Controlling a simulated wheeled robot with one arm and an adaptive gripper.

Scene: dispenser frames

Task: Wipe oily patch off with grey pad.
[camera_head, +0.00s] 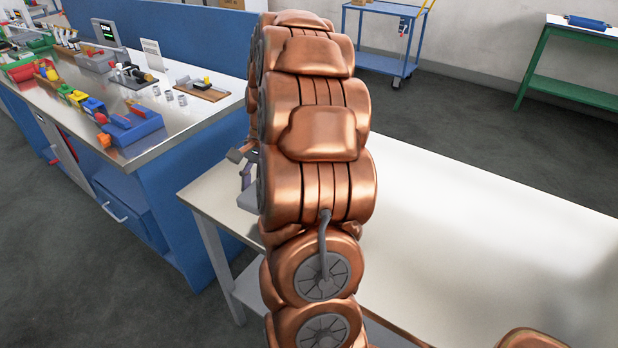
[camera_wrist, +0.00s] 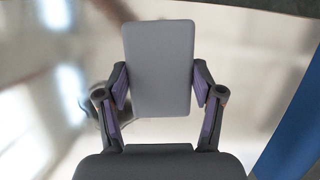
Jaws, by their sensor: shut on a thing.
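My gripper (camera_wrist: 159,75) is shut on a grey pad (camera_wrist: 158,50), with one purple-lined finger on each side of it. The pad is a flat rounded rectangle over the shiny pale tabletop (camera_wrist: 245,85). In the head view the gripper (camera_head: 243,162) shows only in part at the left of my copper arm, above the table's left end. The pad (camera_head: 249,199) pokes out there, partly hidden by the arm. I cannot tell whether it touches the table. No oily patch can be made out clearly; a dark smudge beside the left finger may be a reflection.
The pale table (camera_head: 450,215) looks bare right of my arm. A blue workbench (camera_head: 195,140) stands close at the left, carrying a blue bin (camera_head: 135,128), a wooden tray (camera_head: 203,91) and other small items. A blue cart (camera_head: 385,62) and green-legged table (camera_head: 570,90) stand behind.

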